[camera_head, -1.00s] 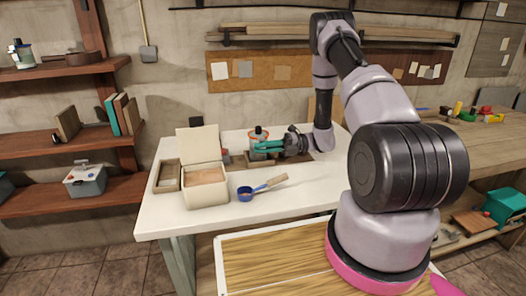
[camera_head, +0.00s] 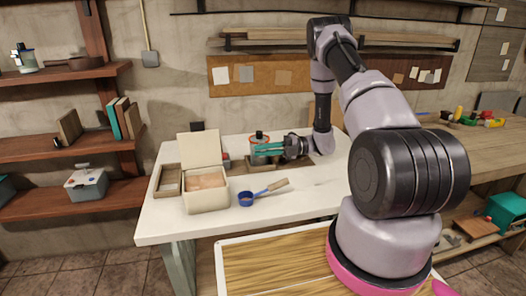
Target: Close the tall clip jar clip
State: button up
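The clip jar (camera_head: 258,158) stands at the back of the white table, with a dark knob on top and a reddish ring around its upper part. My gripper (camera_head: 262,149) reaches in from the right, level with the upper part of the jar. Its green fingers overlap the jar in the picture. The clip itself is too small to make out. I cannot tell whether the fingers touch the jar or how far apart they are.
An open cream box (camera_head: 206,190) with its lid raised stands at the left of the white table (camera_head: 300,197), beside a small wooden tray (camera_head: 167,181). A blue scoop (camera_head: 246,198) with a wooden handle lies in front of the jar. The right front of the table is clear.

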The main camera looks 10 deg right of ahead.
jog(key=o, duration=0.4)
jog(key=shift+c, duration=0.2)
jog(key=shift+d, duration=0.15)
jog(key=d, duration=1)
jog(key=shift+d, duration=0.3)
jog(key=s+a+r+n+g+h, duration=0.1)
jog(key=s+a+r+n+h, duration=0.15)
jog(key=r+n, duration=0.35)
jog(key=s+a+r+n+g+h, duration=0.1)
jog(key=s+r+n+h, duration=0.25)
jog(key=r, duration=0.45)
jog(key=s+a+r+n+g+h, duration=0.1)
jog(key=s+a+r+n+h, duration=0.15)
jog(key=r+n, duration=0.4)
jog(key=s+r+n+t+h, duration=0.7)
jog(key=s+r+n+t, duration=0.3)
jog(key=s+r+n, duration=0.4)
jog(key=shift+s+d+r+n, duration=0.15)
jog(key=shift+s+d+n, duration=0.3)
jog(key=shift+s+n, duration=0.7)
